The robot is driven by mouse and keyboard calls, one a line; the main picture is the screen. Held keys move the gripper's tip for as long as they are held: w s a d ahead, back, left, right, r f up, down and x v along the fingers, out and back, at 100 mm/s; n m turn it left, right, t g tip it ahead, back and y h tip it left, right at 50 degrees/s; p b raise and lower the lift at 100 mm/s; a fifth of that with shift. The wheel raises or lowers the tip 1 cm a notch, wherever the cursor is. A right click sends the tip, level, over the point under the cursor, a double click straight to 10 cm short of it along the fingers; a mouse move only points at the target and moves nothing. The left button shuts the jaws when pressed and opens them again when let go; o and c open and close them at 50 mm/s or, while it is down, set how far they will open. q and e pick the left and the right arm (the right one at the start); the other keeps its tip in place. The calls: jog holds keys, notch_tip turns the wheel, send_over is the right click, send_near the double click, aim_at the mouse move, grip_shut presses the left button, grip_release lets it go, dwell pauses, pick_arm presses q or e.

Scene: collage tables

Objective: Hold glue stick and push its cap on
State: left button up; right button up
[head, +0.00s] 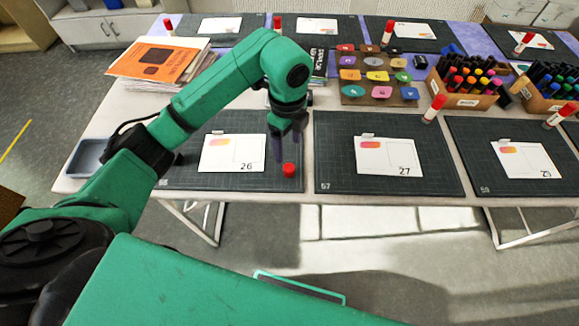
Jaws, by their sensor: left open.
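A small red cap (289,170) stands on the dark cutting mat (210,178) with the card marked 26, near the mat's front right corner. My left gripper (287,149) is open and points down just behind and above the cap, with nothing seen between its fingers. A glue stick with a white body and red top (434,108) stands behind the mat marked 27. I cannot make out an uncapped glue stick by mat 26; the gripper and wrist hide part of the mat's back edge. My right gripper is not in view.
Cards lie on the mats, including card 26 (232,153) and card 27 (390,156). A grey tray (90,157) sits at the table's left end. A stamp rack (376,75) and a marker box (462,97) stand at the back. The table's front edge is close to the cap.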

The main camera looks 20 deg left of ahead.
aim_at(289, 167)
pick_arm(q)
jog(key=f, duration=0.3)
jog(key=shift+s, duration=0.2)
jog(key=shift+f, duration=0.4)
jog(key=shift+w+f, duration=0.1)
jog(key=shift+f, duration=0.05)
jog(key=shift+d+f+p, duration=0.1)
jog(key=shift+f+p, duration=0.35)
jog(key=shift+p, duration=0.15)
notch_tip(289, 167, down, 4)
jog(key=shift+d+f+p, duration=0.1)
jog(key=shift+f+p, duration=0.05)
jog(key=shift+p, duration=0.3)
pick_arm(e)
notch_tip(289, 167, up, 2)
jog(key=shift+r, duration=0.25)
pick_arm(q)
grip_shut()
